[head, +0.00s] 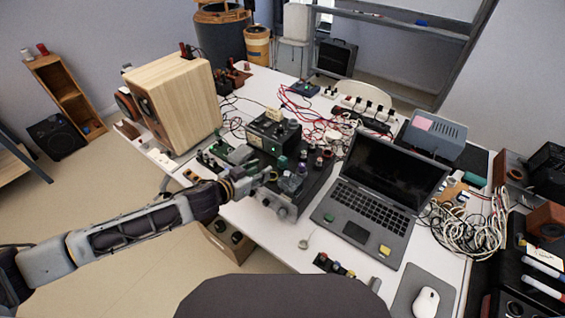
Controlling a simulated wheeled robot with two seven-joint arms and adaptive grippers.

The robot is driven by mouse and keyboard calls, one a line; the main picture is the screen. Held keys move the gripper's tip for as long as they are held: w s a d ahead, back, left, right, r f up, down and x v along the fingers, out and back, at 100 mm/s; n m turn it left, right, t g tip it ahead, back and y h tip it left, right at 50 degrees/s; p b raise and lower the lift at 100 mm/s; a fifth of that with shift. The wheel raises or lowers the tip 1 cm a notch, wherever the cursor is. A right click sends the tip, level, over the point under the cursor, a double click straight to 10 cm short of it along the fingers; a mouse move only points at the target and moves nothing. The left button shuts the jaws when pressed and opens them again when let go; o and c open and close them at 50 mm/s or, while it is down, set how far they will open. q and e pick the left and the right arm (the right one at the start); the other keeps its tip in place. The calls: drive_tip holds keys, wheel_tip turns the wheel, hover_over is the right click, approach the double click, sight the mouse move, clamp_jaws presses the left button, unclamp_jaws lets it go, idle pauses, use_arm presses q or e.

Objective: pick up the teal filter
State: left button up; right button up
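A small teal piece (282,162) stands among the dark equipment on the white table, just beyond my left gripper's fingertips. A second teal block (474,180) lies right of the laptop; I cannot tell for sure which of the two is the filter. My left gripper (268,178) reaches in from the left over the near left part of the equipment. Its fingers are small and blend with the devices behind, so their opening and any contact are unclear. My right gripper is not in view.
A black laptop (368,210) stands open right of the equipment. A wooden speaker (178,104) stands at the back left of the table. Tangled cables (470,228) lie at right, near a mouse (426,302). A strip of white table (262,232) in front is clear.

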sight(281, 160)
use_arm(q)
drive_tip(key=shift+x, duration=1.6)
drive_tip(key=shift+p+x, duration=0.3)
drive_tip(key=shift+x, duration=1.6)
drive_tip(key=shift+w+d, duration=0.3)
drive_tip(key=shift+w, duration=0.05)
drive_tip(key=shift+f, duration=0.1)
drive_tip(key=shift+w+d+f, duration=0.15)
drive_tip(key=shift+w+d, duration=0.1)
drive_tip(key=shift+w, duration=0.15)
drive_tip(key=shift+p+x, duration=0.4)
drive_tip(key=shift+x, duration=1.25)
drive_tip(key=shift+w+d+f, duration=0.2)
drive_tip(key=shift+w+d, duration=0.05)
drive_tip(key=shift+w, duration=0.05)
